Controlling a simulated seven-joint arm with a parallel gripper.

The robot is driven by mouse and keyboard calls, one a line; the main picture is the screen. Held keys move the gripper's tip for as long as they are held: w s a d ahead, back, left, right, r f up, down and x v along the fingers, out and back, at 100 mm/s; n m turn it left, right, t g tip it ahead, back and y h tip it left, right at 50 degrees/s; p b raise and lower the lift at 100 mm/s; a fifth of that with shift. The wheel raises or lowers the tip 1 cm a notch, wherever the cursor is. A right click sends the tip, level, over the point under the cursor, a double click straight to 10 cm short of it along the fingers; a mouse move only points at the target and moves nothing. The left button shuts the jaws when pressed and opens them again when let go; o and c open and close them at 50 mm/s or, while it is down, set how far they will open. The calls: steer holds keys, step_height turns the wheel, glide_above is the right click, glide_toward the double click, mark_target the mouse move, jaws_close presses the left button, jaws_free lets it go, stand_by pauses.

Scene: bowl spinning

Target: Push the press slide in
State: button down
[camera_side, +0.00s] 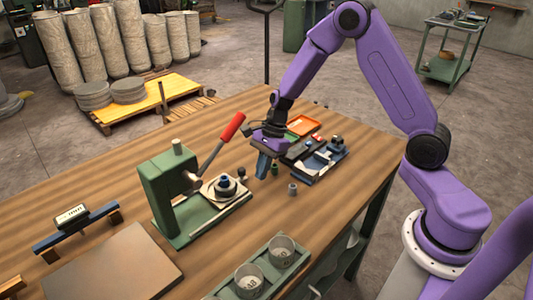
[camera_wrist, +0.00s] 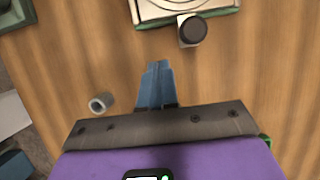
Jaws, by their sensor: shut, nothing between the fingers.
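The green press (camera_side: 165,190) stands on the wooden table, with a red-handled lever (camera_side: 232,126) raised to the right. Its pale slide plate (camera_side: 209,191) sits out on the green base, right of the press body, and carries a dark blue round part (camera_side: 225,185). A dark knob (camera_side: 241,172) is at the slide's outer end. In the wrist view the knob (camera_wrist: 193,30) and the plate's edge (camera_wrist: 185,8) show at the top. My gripper (camera_side: 262,172) points down, right of the knob and apart from it. Its blue fingers (camera_wrist: 155,68) are shut and empty.
A green holder with cups (camera_side: 265,268) is at the front edge.

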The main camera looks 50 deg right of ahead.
mark_target(232, 189)
steer(key=a, duration=0.3)
steer(key=shift+a+r, duration=0.1)
steer(key=shift+a, duration=0.4)
steer(key=a, duration=0.7)
steer(key=shift+a, duration=0.1)
